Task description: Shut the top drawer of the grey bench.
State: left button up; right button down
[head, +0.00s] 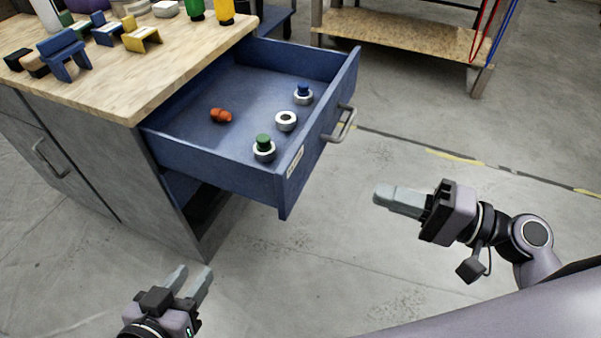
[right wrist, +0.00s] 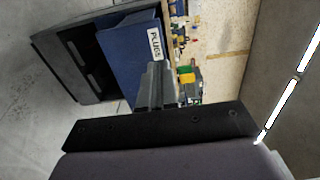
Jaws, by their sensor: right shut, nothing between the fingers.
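The grey bench (head: 150,170) has a wooden top and stands at the left in the head view. Its blue top drawer (head: 215,168) is pulled far out, with a grey bar handle (head: 340,124) on its front. The drawer front also shows in the right wrist view (right wrist: 130,50), with a label reading "PLUGS". My right gripper (head: 380,195) is shut and empty, to the right of the drawer front and apart from it. My left gripper (head: 190,280) is at the lower left, its two fingers apart with nothing between them, in front of the bench.
Inside the drawer lie an orange plug (head: 221,116) and several ring-shaped pieces (head: 286,121). Blocks and bottles stand on the wooden top (head: 110,90). A shelf unit (head: 400,38) stands at the back. The floor (head: 330,240) right of the drawer is clear.

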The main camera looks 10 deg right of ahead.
aim_at(289, 165)
pick_arm(q)
jog(key=shift+d, duration=0.15)
pick_arm(e)
jog(key=x, duration=1.3)
jog(key=shift+w+a, duration=0.25)
jog(key=shift+a, duration=0.1)
